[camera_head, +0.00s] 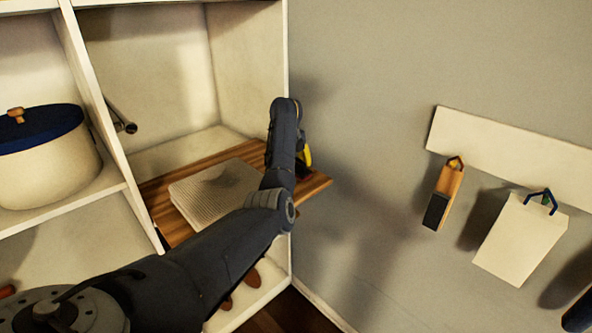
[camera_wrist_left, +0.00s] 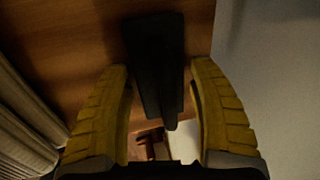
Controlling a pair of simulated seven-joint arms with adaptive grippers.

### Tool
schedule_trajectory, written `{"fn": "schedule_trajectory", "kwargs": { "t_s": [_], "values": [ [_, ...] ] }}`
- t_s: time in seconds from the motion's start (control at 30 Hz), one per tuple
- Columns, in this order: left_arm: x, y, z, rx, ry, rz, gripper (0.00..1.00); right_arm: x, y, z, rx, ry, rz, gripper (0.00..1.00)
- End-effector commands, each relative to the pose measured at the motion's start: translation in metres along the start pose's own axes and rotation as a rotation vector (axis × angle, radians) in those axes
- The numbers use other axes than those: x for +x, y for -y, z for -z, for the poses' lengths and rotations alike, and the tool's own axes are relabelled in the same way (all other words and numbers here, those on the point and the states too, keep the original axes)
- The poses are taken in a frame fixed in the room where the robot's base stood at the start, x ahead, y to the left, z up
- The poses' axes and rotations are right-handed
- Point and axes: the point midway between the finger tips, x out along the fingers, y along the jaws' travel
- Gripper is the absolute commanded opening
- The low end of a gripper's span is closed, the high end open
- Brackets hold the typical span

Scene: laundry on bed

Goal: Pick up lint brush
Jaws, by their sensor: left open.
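A dark, flat object with a narrow handle, which looks like the lint brush (camera_wrist_left: 157,62), lies on the wooden board in the left wrist view. Its handle points down the picture. My left gripper (camera_wrist_left: 162,78) is open, with one yellow finger on each side of the brush's handle end; I cannot tell whether they touch it. In the head view the gripper (camera_head: 305,157) is mostly hidden behind my left arm, over the board's right end. A small dark patch below it may be the brush. My right gripper is out of view.
The wooden board (camera_head: 318,186) sticks out from the white shelf unit (camera_head: 245,60). A folded ribbed cloth (camera_head: 195,195) lies on it left of my arm. A blue-lidded pot (camera_head: 45,155) stands at left. A brush-like item (camera_head: 442,198) and a white card (camera_head: 522,237) hang on the grey wall.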

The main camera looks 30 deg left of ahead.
Motion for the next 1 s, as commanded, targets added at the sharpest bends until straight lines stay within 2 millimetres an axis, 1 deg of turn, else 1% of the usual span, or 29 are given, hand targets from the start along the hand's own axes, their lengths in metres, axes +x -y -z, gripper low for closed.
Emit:
{"fn": "schedule_trajectory", "kwargs": {
  "t_s": [0.27,0.3,0.67,1.0],
  "values": [
    [0.0014,0.0002,0.0001,0.0,0.0,0.001,0.6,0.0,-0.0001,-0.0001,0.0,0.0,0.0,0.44],
    [0.0014,0.0002,0.0001,0.0,0.0,0.001,0.58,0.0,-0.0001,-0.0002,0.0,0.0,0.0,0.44],
    [0.0012,0.0001,0.0,0.0,0.0,0.0,0.17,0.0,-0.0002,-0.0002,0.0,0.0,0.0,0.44],
    [-0.002,0.0008,-0.0002,0.0,0.001,0.001,0.16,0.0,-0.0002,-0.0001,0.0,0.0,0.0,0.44]
  ]
}}
